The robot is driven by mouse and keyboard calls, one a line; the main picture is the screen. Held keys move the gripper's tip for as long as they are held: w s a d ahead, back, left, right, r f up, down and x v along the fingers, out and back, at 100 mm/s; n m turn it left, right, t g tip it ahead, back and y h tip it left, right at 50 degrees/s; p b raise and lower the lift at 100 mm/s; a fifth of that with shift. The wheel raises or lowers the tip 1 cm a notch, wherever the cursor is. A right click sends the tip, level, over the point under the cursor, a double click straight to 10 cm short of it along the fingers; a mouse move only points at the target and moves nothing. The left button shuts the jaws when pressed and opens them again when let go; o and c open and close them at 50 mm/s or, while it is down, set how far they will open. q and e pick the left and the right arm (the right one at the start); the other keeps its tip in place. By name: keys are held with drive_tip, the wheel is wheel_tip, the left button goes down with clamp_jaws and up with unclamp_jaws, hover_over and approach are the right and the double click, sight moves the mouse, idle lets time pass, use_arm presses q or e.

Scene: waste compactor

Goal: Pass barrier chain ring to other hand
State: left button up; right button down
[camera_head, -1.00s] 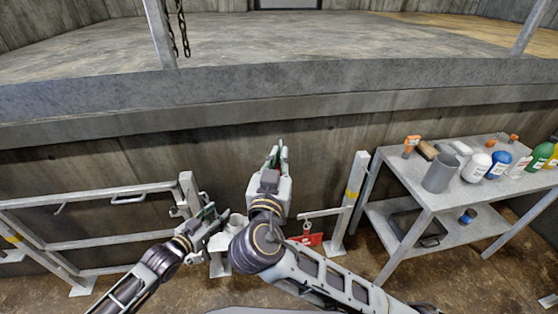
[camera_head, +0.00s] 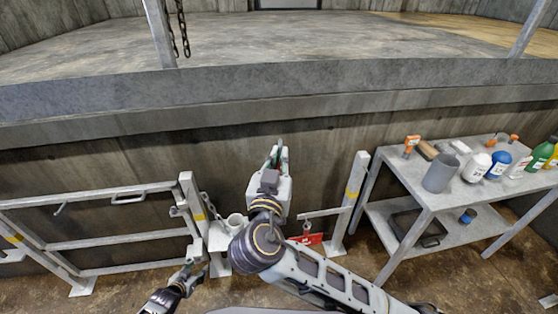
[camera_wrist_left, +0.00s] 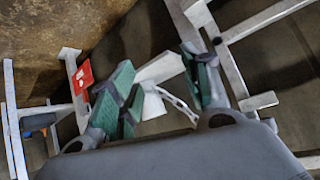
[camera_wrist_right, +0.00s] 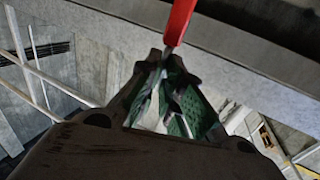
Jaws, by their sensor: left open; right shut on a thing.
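My right gripper (camera_head: 280,152) is raised in front of the concrete wall, near the middle of the head view. In the right wrist view its fingers (camera_wrist_right: 165,75) are closed, and a red thing (camera_wrist_right: 180,20) extends from their tips; what it is cannot be told. My left gripper (camera_head: 192,265) is open, low beside the gate post. A grey chain (camera_head: 209,206) hangs from the post towards a small bracket with a light cup. I cannot make out the chain's end ring.
A metal gate (camera_head: 100,215) stands at the left. A short post (camera_head: 350,195) with a yellow band and a red tag (camera_head: 308,239) stands right of my right arm. A grey table (camera_head: 440,200) with bottles and a grey cup is at the right. The concrete ledge runs behind.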

use_arm(q)
drive_tip(key=s+a+f+g+y, duration=0.15)
drive_tip(key=s+f+g, duration=0.25)
drive_tip(key=s+f, duration=1.2)
drive_tip(key=s+d+f+g, duration=0.2)
drive_tip(key=s+f, duration=0.4)
drive_tip(key=s, duration=0.4)
drive_tip(key=s+d+f+g, duration=0.2)
drive_tip(key=s+f, duration=0.3)
drive_tip(key=s, duration=0.5)
drive_tip(key=shift+s+d+f, duration=0.35)
drive_tip(key=shift+s+d, duration=0.05)
